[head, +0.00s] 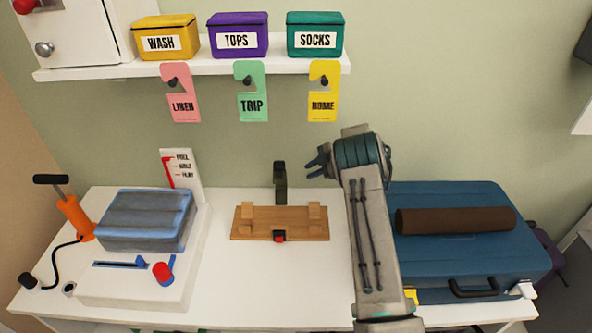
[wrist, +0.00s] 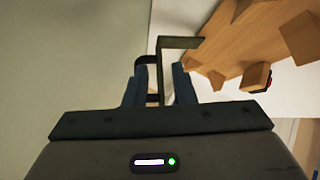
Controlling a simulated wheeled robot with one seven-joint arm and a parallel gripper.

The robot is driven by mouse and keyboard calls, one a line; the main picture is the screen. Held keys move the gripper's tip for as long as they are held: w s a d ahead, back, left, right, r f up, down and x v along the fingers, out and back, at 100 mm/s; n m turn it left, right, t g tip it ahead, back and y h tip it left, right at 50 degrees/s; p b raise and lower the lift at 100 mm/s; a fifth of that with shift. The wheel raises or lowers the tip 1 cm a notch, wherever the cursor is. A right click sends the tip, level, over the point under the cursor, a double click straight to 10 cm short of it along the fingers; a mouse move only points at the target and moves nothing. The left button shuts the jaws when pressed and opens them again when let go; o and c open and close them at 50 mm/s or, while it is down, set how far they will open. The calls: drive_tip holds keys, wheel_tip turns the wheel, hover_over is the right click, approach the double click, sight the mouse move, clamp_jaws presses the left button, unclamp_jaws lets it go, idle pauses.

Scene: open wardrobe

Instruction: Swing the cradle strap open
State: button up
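The cradle is a wooden board (head: 255,224) with raised blocks, on the white table; it also shows at upper right in the wrist view (wrist: 235,45). The dark strap (head: 280,188) stands up at the cradle's back edge. In the wrist view the strap (wrist: 180,42) appears as a thin bent bar running down between the fingers' image positions. My gripper (head: 315,163) is right of the strap's upper end, with a visible gap in the head view. Its blue fingers (wrist: 157,88) are apart, and nothing looks clamped. A red-and-black catch (head: 279,236) sits at the cradle's front.
A blue suitcase (head: 450,258) with a brown roll (head: 455,220) lies right of my arm. A white press-like device (head: 150,285) with a grey-blue block (head: 148,220) stands left. Door tags (head: 252,95) hang from the shelf (head: 120,70) above. White tabletop is clear around the cradle.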

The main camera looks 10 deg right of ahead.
drive_tip(key=shift+s+d, duration=0.3)
drive_tip(key=shift+d, duration=0.3)
drive_tip(key=shift+s+d, duration=0.25)
drive_tip(key=shift+d, duration=0.35)
